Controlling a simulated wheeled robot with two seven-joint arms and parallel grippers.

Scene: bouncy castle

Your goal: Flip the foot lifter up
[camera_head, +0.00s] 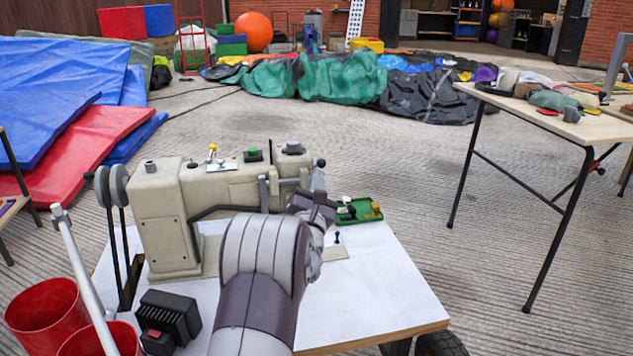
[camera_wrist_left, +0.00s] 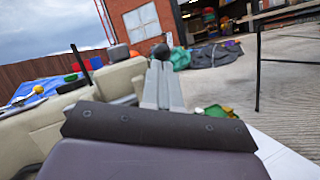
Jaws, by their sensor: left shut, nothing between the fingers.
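The beige sewing machine (camera_head: 165,215) stands on a white-topped table (camera_head: 385,290). Its arm runs to the right, with grey metal parts (camera_head: 275,188) at the head end. My left gripper (camera_head: 318,177) is at that end, its fingers shut and empty. A small dark ball knob (camera_head: 321,162) shows just past the fingertips; in the left wrist view the knob (camera_wrist_left: 160,51) also sits at the tips. It may be the foot lifter's end; I cannot tell whether the fingers touch it. My wrist hides the needle area and most of the lifter. My right gripper is out of view.
A green tray (camera_head: 352,218) with small parts lies right of the head. A black box (camera_head: 170,315), red buckets (camera_head: 45,310) and a pale pole (camera_head: 82,265) are at the front left. A cluttered table (camera_head: 560,122) stands right, with open floor between.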

